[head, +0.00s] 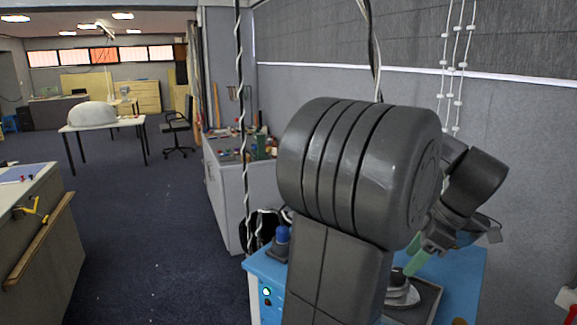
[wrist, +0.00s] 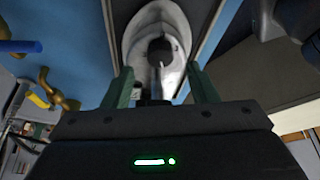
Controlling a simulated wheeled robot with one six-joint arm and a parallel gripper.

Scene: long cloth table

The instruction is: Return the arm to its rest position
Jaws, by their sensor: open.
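My gripper (head: 415,262) hangs over a blue-topped surface (head: 455,285) at the right of the head view, partly hidden behind my own arm. Its green fingers are spread apart in the wrist view (wrist: 163,84). A silver, rounded metal object with a dark knob (head: 402,294) lies below the fingers on a dark tray (head: 428,304). In the wrist view this metal object (wrist: 139,32) shows beyond the fingertips, with its dark knob between them. Nothing is visibly gripped; whether a finger touches the knob cannot be told.
A blue and dark item (head: 282,240) stands at the blue surface's left corner. A grey cabinet (head: 226,190) with small items is behind it. A bench (head: 40,235) stands at the left, with open carpet between. White cords (head: 455,65) hang by the right wall.

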